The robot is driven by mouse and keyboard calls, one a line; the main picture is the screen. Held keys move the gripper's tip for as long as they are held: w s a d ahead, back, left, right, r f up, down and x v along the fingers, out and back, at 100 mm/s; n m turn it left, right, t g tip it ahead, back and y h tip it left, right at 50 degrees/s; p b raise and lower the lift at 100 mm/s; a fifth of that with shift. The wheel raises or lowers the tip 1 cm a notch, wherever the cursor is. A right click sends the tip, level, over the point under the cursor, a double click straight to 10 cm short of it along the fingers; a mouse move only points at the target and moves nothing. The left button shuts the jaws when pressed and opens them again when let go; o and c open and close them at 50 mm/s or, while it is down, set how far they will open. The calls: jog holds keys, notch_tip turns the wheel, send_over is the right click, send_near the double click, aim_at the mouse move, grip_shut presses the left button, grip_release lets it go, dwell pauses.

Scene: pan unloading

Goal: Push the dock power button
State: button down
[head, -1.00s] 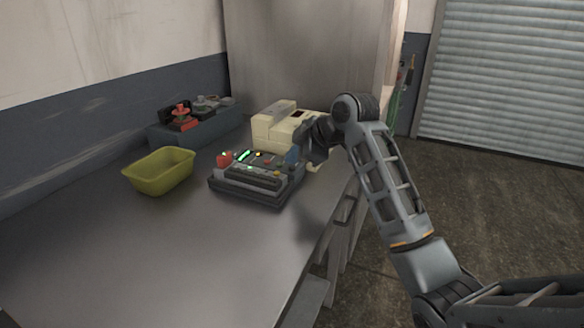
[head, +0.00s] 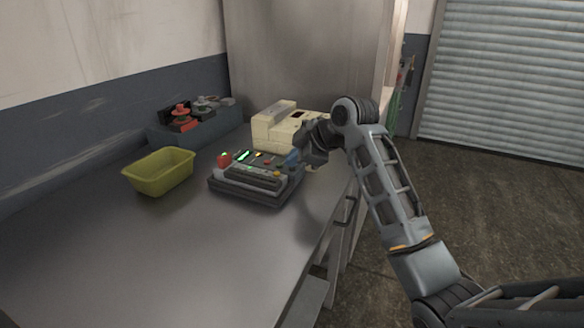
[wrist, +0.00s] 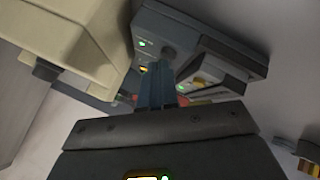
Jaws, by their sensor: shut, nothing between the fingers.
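The dock (head: 232,190), a dark grey box with small lit buttons and knobs on top, sits on the metal bench. It fills the upper middle of the wrist view (wrist: 232,45). My gripper (head: 292,158) is at the dock's right rear side in the head view. In the wrist view its blue fingers (wrist: 158,80) are shut, empty and pointing at the dock's top. A green light (wrist: 142,43), a dark knob (wrist: 169,53) and a yellow light (wrist: 143,69) show near the fingertips. I cannot tell which control is the power button, or whether the fingers touch anything.
A cream machine (head: 270,130) stands close behind the dock and gripper; it also looms at left in the wrist view (wrist: 75,40). A yellow-green tub (head: 158,176) is left of the dock. A blue-grey rack (head: 200,133) stands against the wall. The near bench (head: 170,260) is clear.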

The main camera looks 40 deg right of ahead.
dwell(0.4)
jog(key=shift+r+p, duration=0.75)
jog(key=shift+r, duration=0.05)
jog(key=shift+r, duration=0.1)
jog(key=shift+r+p, duration=2.55)
jog(key=shift+r, duration=0.35)
